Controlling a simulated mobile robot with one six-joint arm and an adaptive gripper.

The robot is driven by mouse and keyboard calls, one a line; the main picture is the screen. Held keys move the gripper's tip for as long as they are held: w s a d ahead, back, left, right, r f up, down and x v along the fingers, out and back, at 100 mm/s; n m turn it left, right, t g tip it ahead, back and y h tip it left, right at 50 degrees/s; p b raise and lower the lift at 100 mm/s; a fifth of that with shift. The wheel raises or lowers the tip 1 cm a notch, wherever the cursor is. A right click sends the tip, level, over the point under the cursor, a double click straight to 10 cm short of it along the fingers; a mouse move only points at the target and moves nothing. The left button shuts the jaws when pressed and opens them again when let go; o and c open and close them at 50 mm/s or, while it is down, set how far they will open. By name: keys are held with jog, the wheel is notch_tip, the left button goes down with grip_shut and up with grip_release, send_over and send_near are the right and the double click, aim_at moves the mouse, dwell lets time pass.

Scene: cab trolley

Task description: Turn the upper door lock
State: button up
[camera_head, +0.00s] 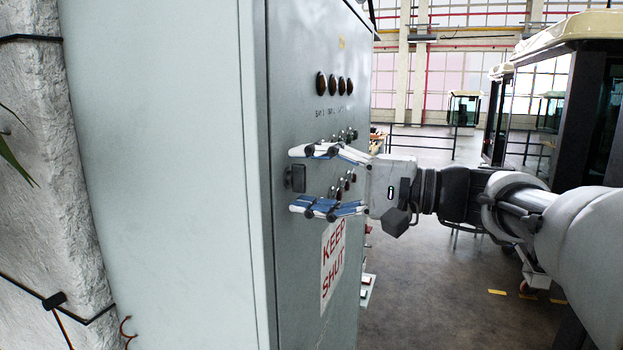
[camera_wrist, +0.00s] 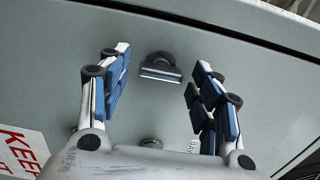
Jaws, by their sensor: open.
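The upper door lock (camera_head: 297,178) is a dark handle on the front of the grey cabinet door (camera_head: 300,100), near its left edge. In the wrist view the lock (camera_wrist: 160,70) shows as a dark round base with a flat bar lying across the picture. My gripper (camera_head: 302,180) is open at the door, one finger above and one below the lock. In the wrist view my gripper (camera_wrist: 158,82) has its blue-padded fingers on either side of the lock, with gaps between. A second round fitting (camera_wrist: 151,143) is partly hidden by my gripper's body.
A red-lettered "KEEP SHUT" sign (camera_head: 333,262) is on the door below my gripper. Dark round indicators (camera_head: 335,84) are above, and small knobs (camera_head: 343,186) are behind the fingers. A rough white wall (camera_head: 45,150) stands left. Open floor (camera_head: 430,290) lies right of the cabinet.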

jog(key=v, duration=1.2)
jog(key=shift+a, duration=0.1)
jog(key=s+a+f+g+h+b, duration=0.1)
jog(key=s+a+f+h+b, duration=0.15)
jog(key=f, duration=0.55)
jog(key=s+a+f+g+h+b, duration=0.15)
jog(key=s+f+b, duration=0.25)
jog(key=f, duration=0.5)
jog(key=s+a+f+h+b, duration=0.3)
jog(key=f+b, duration=0.1)
jog(key=f, duration=0.4)
jog(key=s+d+f+n+h+b, duration=0.1)
jog(key=s+d+f+h+b, duration=0.2)
jog(key=f, duration=0.6)
jog(key=s+d+f+n+h+b, duration=0.1)
jog(key=s+d+f+h+b, duration=0.2)
jog(key=f, duration=0.7)
jog(key=s+d+f+n+t+h+b, duration=0.1)
jog(key=s+d+f+h+b, duration=0.3)
jog(key=f, duration=0.5)
jog(key=s+n+b, duration=0.1)
jog(key=s+b, duration=0.1)
jog(key=shift+s+d+f, duration=0.15)
jog(key=shift+s+d, duration=0.1)
jog(key=shift+s, duration=0.1)
